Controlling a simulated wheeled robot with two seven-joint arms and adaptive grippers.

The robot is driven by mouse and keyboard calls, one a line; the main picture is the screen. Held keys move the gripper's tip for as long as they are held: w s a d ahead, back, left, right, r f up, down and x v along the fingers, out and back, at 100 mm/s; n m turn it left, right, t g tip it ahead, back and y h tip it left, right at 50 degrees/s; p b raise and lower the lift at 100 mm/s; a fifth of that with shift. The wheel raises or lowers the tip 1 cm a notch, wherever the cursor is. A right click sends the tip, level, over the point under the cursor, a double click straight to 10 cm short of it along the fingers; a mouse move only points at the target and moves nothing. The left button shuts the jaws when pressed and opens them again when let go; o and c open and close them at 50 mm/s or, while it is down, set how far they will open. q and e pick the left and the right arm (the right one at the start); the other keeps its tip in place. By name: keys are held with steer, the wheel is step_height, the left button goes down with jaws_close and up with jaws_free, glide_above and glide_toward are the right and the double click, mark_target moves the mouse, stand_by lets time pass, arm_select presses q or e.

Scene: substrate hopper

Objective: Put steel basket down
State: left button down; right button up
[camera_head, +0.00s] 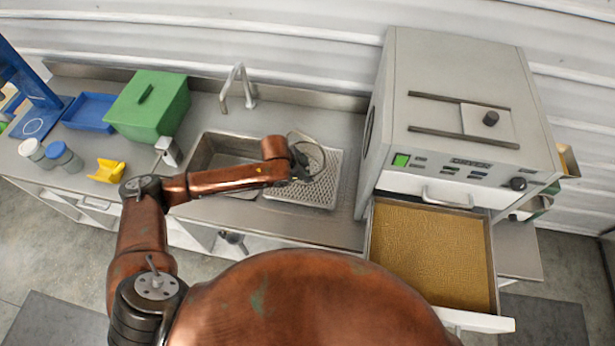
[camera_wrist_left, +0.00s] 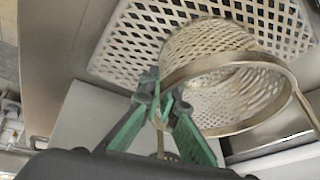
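The steel basket (camera_head: 318,158) is a round mesh basket with a metal rim. In the left wrist view the basket (camera_wrist_left: 232,90) lies tilted, its open mouth partly facing the camera. My left gripper (camera_head: 300,174) is at the basket's left side. In the left wrist view the green-padded fingers of the left gripper (camera_wrist_left: 163,100) are closed together on the basket's rim side. The basket is over the perforated draining board (camera_head: 305,193); I cannot tell whether it touches it. My right gripper is not in view.
The sink basin (camera_head: 208,152) and faucet (camera_head: 238,88) are left of the board. A grey machine (camera_head: 455,110) stands right, its drawer of brown granules (camera_head: 430,250) pulled open. A green box (camera_head: 150,105), blue tray (camera_head: 90,111) and yellow holder (camera_head: 107,172) are at left.

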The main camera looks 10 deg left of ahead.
arm_select(q)
steer(key=c, duration=2.6)
jaws_free()
steer(key=shift+f, duration=0.1)
steer(key=shift+c, duration=0.2)
steer(key=o, duration=0.5)
steer(key=v, duration=1.2)
